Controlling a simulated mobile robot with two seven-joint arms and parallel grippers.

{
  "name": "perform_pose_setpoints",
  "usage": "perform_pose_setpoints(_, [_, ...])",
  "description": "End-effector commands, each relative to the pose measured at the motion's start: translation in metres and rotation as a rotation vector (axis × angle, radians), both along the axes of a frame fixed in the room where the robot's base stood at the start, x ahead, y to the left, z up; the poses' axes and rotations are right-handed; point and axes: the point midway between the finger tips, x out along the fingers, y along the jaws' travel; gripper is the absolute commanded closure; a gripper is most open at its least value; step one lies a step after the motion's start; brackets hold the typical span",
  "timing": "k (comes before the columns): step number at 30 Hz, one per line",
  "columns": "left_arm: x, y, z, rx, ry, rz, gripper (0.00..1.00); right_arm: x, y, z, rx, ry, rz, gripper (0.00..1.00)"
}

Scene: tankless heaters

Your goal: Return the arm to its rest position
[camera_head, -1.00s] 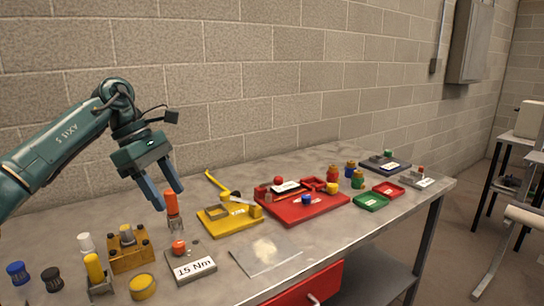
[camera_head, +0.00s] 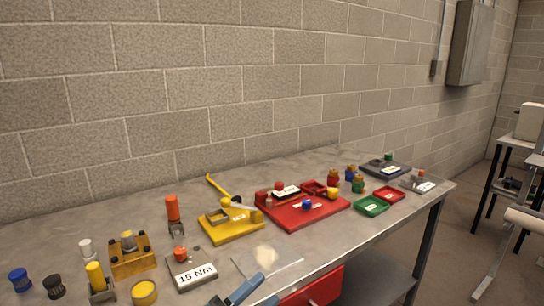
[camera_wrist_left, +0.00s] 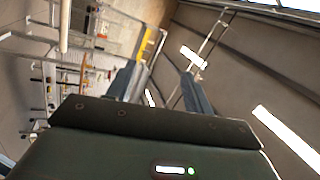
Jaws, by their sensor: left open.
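My left gripper (camera_head: 246,291) shows only as blue fingers at the bottom edge of the head view, near the front edge of the table (camera_head: 130,215). The rest of its arm is out of that view. In the left wrist view both fingers of the left gripper (camera_wrist_left: 160,84) stand apart with nothing between them. The wrist view is tilted and shows mostly the room beyond. My right gripper is in neither view.
Left on the table are an orange-handled tool (camera_head: 173,208), a brass block (camera_head: 132,262) and a grey block marked 15 Nm (camera_head: 190,268). A yellow tray (camera_head: 233,234), red tray (camera_head: 300,222) and green tray (camera_head: 371,209) lie further right. A red drawer (camera_head: 322,288) is below.

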Motion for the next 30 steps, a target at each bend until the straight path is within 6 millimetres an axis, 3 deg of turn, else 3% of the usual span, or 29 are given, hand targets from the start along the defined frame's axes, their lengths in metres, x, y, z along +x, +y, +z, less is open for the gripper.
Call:
perform_pose_setpoints(5, [-0.034, 0.047, -0.072, -0.286, 0.544, 0.205, 0.48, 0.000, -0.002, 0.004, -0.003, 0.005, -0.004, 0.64])
perform_pose_setpoints(9, [-0.084, 0.083, -0.134, -0.496, 0.956, 0.372, 0.48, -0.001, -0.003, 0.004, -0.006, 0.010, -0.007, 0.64])
perform_pose_setpoints(13, [-0.135, 0.106, -0.175, -0.642, 1.244, 0.499, 0.48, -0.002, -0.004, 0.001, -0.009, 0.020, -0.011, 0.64])
perform_pose_setpoints(16, [-0.164, 0.115, -0.192, -0.712, 1.382, 0.566, 0.48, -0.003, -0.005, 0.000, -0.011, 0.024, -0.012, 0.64])
perform_pose_setpoints(19, [-0.179, 0.119, -0.200, -0.745, 1.450, 0.600, 0.48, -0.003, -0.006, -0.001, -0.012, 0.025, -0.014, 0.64])
perform_pose_setpoints(30, [-0.183, 0.119, -0.203, -0.751, 1.468, 0.607, 0.48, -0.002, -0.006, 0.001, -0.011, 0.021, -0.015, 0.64])
